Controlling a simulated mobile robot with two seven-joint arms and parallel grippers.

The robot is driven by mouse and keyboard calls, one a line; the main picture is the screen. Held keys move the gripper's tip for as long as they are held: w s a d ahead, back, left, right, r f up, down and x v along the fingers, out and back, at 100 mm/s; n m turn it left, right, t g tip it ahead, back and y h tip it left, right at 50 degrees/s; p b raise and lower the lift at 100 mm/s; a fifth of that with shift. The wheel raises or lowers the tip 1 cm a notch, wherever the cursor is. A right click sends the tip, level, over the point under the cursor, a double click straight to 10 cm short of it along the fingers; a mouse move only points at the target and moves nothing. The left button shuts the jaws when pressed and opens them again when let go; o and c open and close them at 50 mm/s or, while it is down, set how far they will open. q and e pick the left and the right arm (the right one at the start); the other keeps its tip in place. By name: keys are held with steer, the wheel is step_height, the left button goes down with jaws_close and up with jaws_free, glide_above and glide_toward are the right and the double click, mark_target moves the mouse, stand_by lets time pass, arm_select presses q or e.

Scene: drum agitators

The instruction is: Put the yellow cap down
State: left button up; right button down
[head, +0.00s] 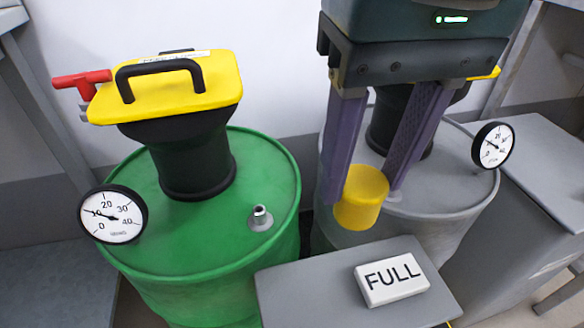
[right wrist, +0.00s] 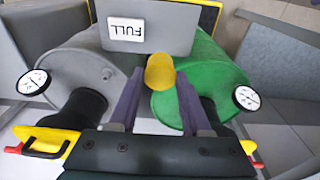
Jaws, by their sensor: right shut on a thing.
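The yellow cap (head: 361,200) is held between the purple fingers of my right gripper (head: 364,190), which is shut on it. In the head view the cap hangs in front of the grey drum (head: 440,215), near the rear edge of the grey stand. The right wrist view also shows the cap (right wrist: 160,72) between the fingertips. The green drum (head: 270,175) stands at left, with a bare metal spout (head: 260,217) on its lid. My left gripper is in neither view.
A grey stand (head: 300,290) in front of the drums bears a white FULL block (head: 391,279); its left part is clear. Dial gauges rise at the green drum (head: 113,214) and grey drum (head: 493,145). A yellow-topped black agitator (head: 180,150) stands on the green drum.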

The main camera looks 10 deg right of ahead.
steer(key=f+b, duration=0.3)
steer(key=f, duration=0.3)
steer(key=f+b, duration=0.2)
steer(key=f, duration=0.4)
steer(key=f+b, duration=0.3)
steer(key=f, duration=0.4)
steer(key=shift+w+d+f+b, duration=0.1)
steer(key=shift+w+d+b, duration=0.15)
steer(key=shift+d+b, duration=0.1)
steer(key=shift+c, duration=1.8)
jaws_free()
steer(key=shift+f, duration=0.1)
